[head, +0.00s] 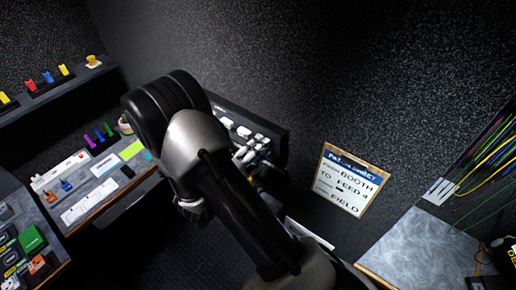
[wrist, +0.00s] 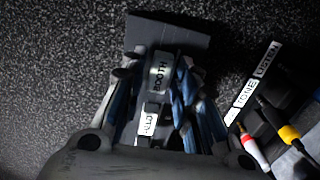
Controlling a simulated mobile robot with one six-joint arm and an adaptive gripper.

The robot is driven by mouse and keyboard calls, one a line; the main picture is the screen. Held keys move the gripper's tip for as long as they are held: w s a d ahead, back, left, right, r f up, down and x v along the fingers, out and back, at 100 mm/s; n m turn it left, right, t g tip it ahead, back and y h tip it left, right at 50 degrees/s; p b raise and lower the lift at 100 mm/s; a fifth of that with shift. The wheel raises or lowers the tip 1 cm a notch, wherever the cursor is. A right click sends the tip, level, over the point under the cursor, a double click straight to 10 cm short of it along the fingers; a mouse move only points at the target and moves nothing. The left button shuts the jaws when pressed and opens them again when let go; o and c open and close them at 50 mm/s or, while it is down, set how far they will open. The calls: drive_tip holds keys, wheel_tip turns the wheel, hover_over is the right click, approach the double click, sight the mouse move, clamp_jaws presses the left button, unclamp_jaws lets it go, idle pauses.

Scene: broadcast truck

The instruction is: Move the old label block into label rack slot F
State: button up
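My gripper (wrist: 156,80) shows in the wrist view, its dark fingers with blue parts on either side of two white labels. The upper label (wrist: 160,72) reads "BOOTH". The lower label (wrist: 148,119) is partly hidden and its word is unclear. I cannot tell which one is the old label block, or whether the fingers touch either. A grey panel (wrist: 170,32) lies behind the fingertips. I cannot make out slot F.
Labels reading "TONE" (wrist: 244,93) and another word stand right of my gripper, with a yellow-banded plug (wrist: 289,133) and a red-and-white plug (wrist: 254,151) close by. A patch sheet (head: 346,181) leans at the wall. A desk (head: 104,190) lies left, a cable-side counter (head: 425,250) right.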

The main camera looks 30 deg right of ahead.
drive_tip(key=shift+o, duration=1)
drive_tip(key=v, duration=1.2)
